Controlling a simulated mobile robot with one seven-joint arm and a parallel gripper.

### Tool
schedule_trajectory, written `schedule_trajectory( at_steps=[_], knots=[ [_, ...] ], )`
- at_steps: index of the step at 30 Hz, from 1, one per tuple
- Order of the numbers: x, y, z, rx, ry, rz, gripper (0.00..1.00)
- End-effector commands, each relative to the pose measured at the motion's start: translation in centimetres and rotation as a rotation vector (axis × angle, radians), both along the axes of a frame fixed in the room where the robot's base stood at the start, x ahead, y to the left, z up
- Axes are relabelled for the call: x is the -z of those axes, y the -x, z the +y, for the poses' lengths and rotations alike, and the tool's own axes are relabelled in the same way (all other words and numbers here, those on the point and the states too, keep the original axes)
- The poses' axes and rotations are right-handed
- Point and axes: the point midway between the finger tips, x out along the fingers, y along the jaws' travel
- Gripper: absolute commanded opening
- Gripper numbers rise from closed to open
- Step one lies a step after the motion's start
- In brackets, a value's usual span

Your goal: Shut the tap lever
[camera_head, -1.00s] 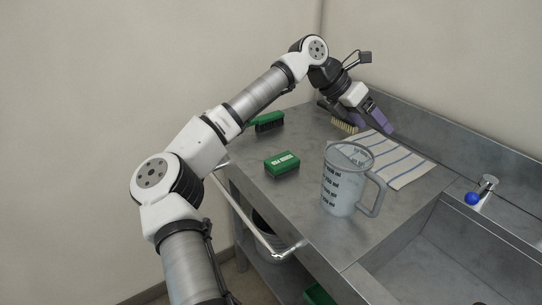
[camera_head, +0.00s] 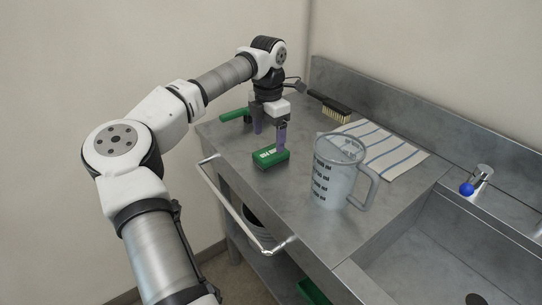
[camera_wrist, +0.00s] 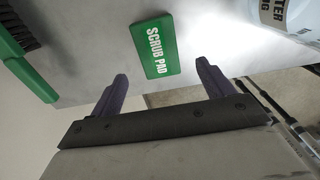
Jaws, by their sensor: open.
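The tap (camera_head: 481,174) is a short chrome fitting at the back edge of the sink on the right in the head view. A blue ball-like knob (camera_head: 467,189) sits at its front left; I cannot tell the lever's position. My gripper (camera_head: 269,139) points down over the left part of the counter, far to the left of the tap. Its purple fingers are apart and empty. They stand close to a green scrub pad (camera_head: 271,157), which lies between and beyond the fingertips in the wrist view (camera_wrist: 153,47).
A clear measuring jug (camera_head: 338,172) stands between my gripper and the tap. A striped cloth (camera_head: 385,150) lies behind it. A black-handled brush (camera_head: 330,106) and a green brush (camera_head: 235,115) are at the back and left. The sink (camera_head: 440,245) is at right; a rail (camera_head: 232,212) runs along the front.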

Motion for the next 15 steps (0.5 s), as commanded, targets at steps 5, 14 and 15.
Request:
schedule_trajectory(
  at_steps=[5, 14, 15],
  knots=[
    [0.9, -0.1, -0.2, 0.000, 0.003, 0.002, 0.80],
    [4.9, -0.6, -0.7, 0.002, 0.003, 0.001, 0.80],
    [5.3, -0.6, -0.7, 0.002, 0.003, 0.001, 0.80]
  ],
)
